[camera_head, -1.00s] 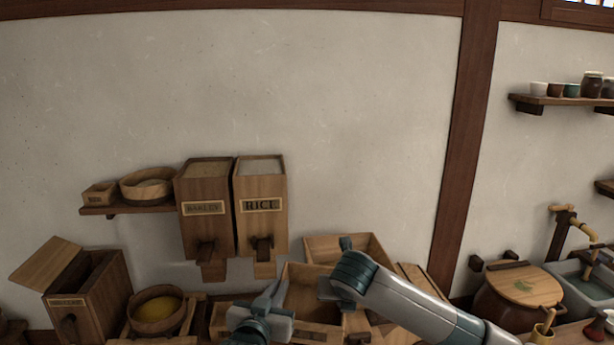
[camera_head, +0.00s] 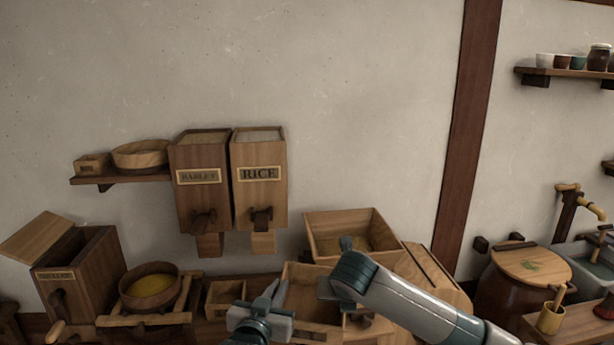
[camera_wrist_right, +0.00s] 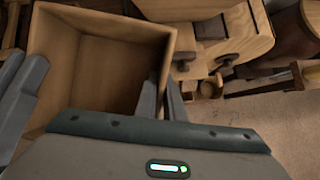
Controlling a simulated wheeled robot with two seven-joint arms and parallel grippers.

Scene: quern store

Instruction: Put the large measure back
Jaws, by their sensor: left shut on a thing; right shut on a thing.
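The large measure is an open, square wooden box (camera_head: 303,272), low in the middle of the head view between my two grippers. My left gripper (camera_head: 272,297) is shut on its left side. My right gripper (camera_head: 338,284) is shut on its right side, its arm coming in from the right. In the right wrist view the measure (camera_wrist_right: 105,30) looks empty, with the right gripper's fingers (camera_wrist_right: 162,98) on either side of one wall. Grey fingers also show at that view's left edge. The measure's underside is hidden, so I cannot tell whether it touches the counter.
A larger open wooden box (camera_head: 330,222) stands behind the measure. The barley bin (camera_head: 200,195) and rice bin (camera_head: 258,195) hang on the wall. A wall shelf (camera_head: 125,178) holds a small box and a round one. A bowl of yellow grain (camera_head: 150,287) stands left, a lidded pot (camera_head: 515,290) right.

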